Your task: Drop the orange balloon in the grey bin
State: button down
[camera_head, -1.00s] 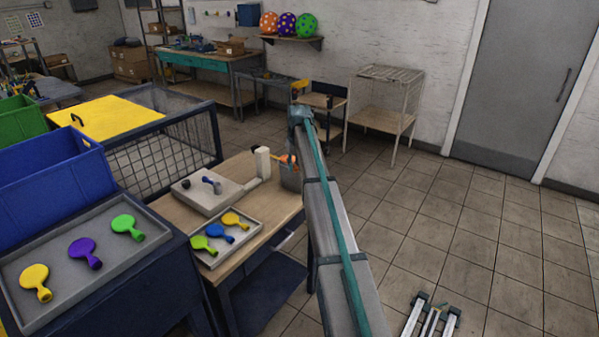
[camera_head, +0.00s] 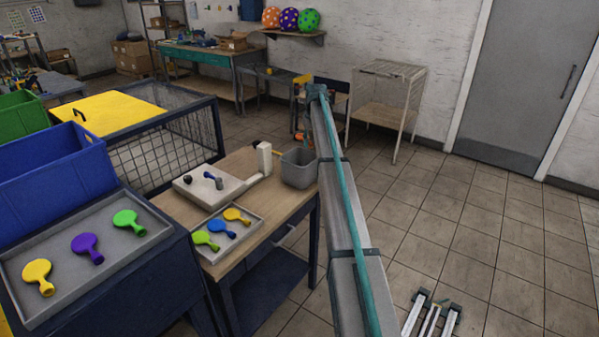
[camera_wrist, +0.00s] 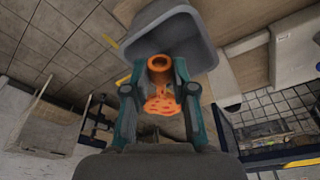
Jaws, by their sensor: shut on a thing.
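The orange balloon (camera_wrist: 161,104) is limp, with a round ringed neck, and is held between the fingers of my gripper (camera_wrist: 159,88) in the wrist view. The gripper is shut on it. In the head view, a small orange patch of it (camera_head: 300,137) shows just beyond the grey bin (camera_head: 299,171), partly hidden by my arm. The grey bin stands upright at the back right corner of the wooden table. It also shows close in front of the fingers in the wrist view (camera_wrist: 173,38). The balloon appears outside the bin, beside its far side.
A white machine (camera_head: 208,187) and a tray (camera_head: 252,232) of several coloured balloons stand on the wooden table (camera_head: 272,216). Another tray (camera_head: 70,290) of balloons and a blue crate (camera_head: 50,175) are at left.

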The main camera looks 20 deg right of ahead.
jog(key=shift+f+b, duration=0.3)
jog(key=shift+f, duration=1.2)
jog(key=c, duration=0.9)
grip_release()
jog(key=shift+o, duration=0.2)
notch_tip(320, 180, up, 12)
jog(key=s, duration=0.2)
jog(key=shift+s, duration=0.15)
